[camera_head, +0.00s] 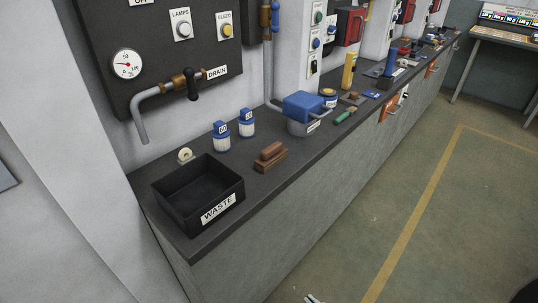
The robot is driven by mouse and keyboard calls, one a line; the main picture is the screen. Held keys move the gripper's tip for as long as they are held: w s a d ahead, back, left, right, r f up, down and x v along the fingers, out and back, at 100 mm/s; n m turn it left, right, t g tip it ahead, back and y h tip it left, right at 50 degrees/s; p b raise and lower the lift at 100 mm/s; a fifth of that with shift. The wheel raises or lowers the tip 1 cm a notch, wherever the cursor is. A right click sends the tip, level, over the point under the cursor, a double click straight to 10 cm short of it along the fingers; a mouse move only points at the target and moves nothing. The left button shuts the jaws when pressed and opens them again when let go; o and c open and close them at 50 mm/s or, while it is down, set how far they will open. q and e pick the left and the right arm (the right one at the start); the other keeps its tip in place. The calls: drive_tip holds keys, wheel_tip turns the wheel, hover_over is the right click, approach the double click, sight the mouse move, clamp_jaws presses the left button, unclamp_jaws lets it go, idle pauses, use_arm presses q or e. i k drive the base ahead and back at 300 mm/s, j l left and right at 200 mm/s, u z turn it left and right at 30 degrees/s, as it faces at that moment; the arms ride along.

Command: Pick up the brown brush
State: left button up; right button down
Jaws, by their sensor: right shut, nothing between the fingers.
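The brown brush (270,156) lies on the dark counter, just right of the black waste bin. It has a rounded reddish-brown top on a wider brown block. Nothing touches it from above. Only a small tip of my right gripper (314,298) shows at the bottom edge of the view, low over the floor side and well apart from the brush. It is shut and empty; most of it is cut off by the frame. My left gripper is not in view.
The black bin (217,209) marked WASTE stands at the counter's near end. Two blue-and-white bottles (246,122) and a tape roll (185,155) stand behind. A blue-lidded pot (302,112) and green-handled tool (344,117) lie farther right. A drain pipe (141,120) hangs above the counter.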

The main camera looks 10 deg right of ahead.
sight(275, 154)
drive_tip(key=u, duration=0.35)
drive_tip(key=l+u, duration=0.75)
drive_tip(key=u, duration=0.2)
drive_tip(key=k+l+u, duration=0.1)
drive_tip(key=l, duration=0.2)
drive_tip(key=k+l+u, duration=0.1)
drive_tip(key=l, duration=0.2)
drive_tip(key=k+l, duration=0.1)
drive_tip(key=l, duration=0.2)
drive_tip(key=u, duration=0.05)
